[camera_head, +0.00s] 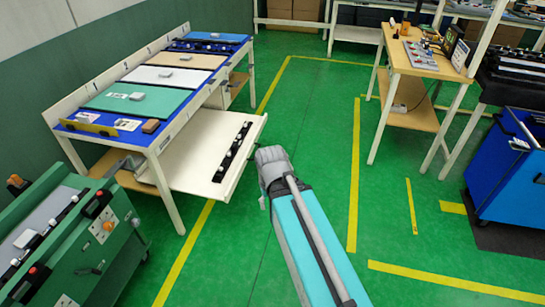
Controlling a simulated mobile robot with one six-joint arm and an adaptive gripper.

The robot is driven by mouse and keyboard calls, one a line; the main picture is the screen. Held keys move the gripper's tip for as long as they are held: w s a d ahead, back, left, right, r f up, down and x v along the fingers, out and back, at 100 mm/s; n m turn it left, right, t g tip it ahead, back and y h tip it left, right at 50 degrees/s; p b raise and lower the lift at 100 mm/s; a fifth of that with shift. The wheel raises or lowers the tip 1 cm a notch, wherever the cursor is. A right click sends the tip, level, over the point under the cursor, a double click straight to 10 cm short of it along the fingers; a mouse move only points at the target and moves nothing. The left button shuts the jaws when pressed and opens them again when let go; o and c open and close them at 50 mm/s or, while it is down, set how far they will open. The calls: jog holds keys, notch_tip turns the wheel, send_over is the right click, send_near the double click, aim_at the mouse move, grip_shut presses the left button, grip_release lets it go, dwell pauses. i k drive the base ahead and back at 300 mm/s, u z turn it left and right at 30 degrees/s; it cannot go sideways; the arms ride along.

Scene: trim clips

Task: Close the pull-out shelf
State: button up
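The pull-out shelf (190,155) is a white flat panel under the long work table (163,143) at the left. It stands pulled out to the right, well past the table's legs. A black strip with several light knobs (233,151) lies along its outer side. My arm (310,245) reaches up from the bottom of the picture, and its grey rounded far end (272,165) appears just right of the shelf's outer edge. I cannot tell whether it touches the shelf. My gripper's fingers do not show; they may be hidden by the arm.
Coloured panels and small parts lie on the table top. A green machine (75,245) stands at the lower left. A wooden bench (425,62) and a blue cabinet (505,170) are at the right. The green floor (310,125) with yellow lines is clear between them.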

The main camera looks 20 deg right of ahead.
aim_at(188, 164)
jog(key=z, duration=0.45)
jog(key=i, duration=1.05)
jog(key=u, duration=0.4)
jog(key=k, duration=0.65)
jog(key=u, duration=0.15)
jog(key=i, duration=0.25)
jog(key=u, duration=0.05)
